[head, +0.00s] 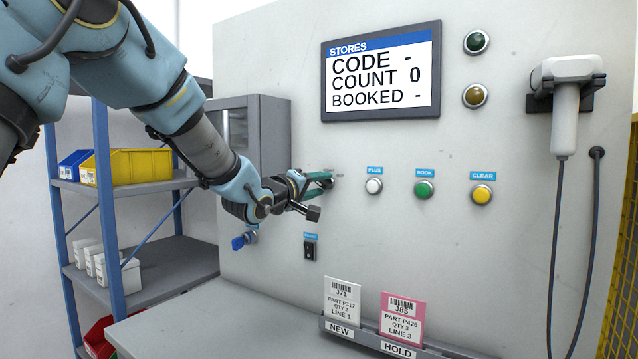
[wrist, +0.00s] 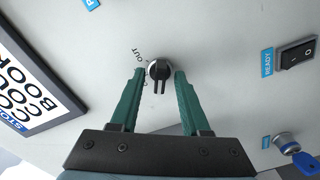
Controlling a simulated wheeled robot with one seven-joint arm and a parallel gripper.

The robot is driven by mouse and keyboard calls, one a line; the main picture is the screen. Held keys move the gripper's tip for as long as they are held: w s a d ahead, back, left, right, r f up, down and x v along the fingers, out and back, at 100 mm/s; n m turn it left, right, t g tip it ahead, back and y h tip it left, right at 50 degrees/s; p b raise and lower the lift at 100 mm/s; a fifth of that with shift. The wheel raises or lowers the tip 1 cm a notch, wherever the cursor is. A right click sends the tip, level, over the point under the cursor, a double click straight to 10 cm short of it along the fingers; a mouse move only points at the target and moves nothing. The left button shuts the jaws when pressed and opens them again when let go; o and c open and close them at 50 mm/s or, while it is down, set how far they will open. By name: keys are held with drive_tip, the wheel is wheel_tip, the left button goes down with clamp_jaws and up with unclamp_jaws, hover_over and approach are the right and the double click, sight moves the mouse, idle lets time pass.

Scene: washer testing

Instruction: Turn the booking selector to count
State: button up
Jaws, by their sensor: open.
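The booking selector (wrist: 160,70) is a small black knob on a round base on the panel. Its handle runs down the wrist view, toward my palm. A label reading OUT sits at its upper left; another mark is mostly hidden by the left finger. My gripper (wrist: 159,78) is open, with one green finger on each side of the knob and gaps visible. In the head view my gripper (head: 326,180) is at the panel and hides the selector. The display (head: 381,72) reads CODE -, COUNT 0, BOOKED -.
White (head: 374,186), green (head: 424,189) and yellow (head: 482,194) buttons lie right of my gripper. A black rocker switch (head: 310,250) and a blue key (head: 238,242) are below. A card rack (head: 370,340) stands on the ledge. A scanner (head: 566,100) hangs at right.

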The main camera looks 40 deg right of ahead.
drive_tip(key=shift+c, duration=0.3)
clamp_jaws()
idle(0.3)
